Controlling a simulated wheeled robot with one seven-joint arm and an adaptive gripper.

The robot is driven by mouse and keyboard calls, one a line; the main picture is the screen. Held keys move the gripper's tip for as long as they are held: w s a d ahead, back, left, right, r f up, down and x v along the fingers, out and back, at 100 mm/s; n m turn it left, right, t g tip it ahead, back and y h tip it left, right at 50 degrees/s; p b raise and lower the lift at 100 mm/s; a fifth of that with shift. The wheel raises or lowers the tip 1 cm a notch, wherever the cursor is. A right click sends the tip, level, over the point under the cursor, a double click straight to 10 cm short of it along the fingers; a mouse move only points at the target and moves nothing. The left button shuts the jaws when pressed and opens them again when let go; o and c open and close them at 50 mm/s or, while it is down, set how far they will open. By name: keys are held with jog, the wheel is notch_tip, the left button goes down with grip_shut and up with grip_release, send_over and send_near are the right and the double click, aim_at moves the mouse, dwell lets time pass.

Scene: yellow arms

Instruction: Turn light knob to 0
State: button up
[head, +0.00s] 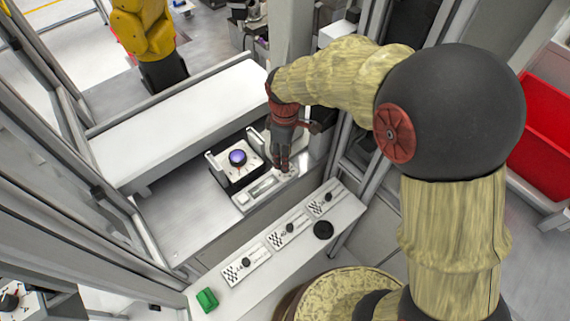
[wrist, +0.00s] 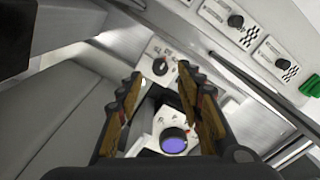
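A small dark knob (wrist: 160,67) sits on a white panel with printed marks. It lies beyond and between my fingertips in the wrist view, and I cannot read its setting. My gripper (wrist: 160,72) is open, with nothing between its fingers. In the head view my gripper (head: 282,166) points down over the right end of the white panel (head: 262,188), hiding the knob there.
A white rail in front carries several plates with black knobs (head: 289,228), a black round button (head: 323,230) and a green block (head: 207,299). Metal frame posts stand at both sides. A long white bench (head: 180,120) lies behind. A red bin (head: 545,150) is at right.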

notch_tip(320, 180, down, 5)
jog(key=shift+r+b, duration=0.1)
jog(key=shift+b, duration=0.4)
jog(key=c, duration=0.3)
grip_shut()
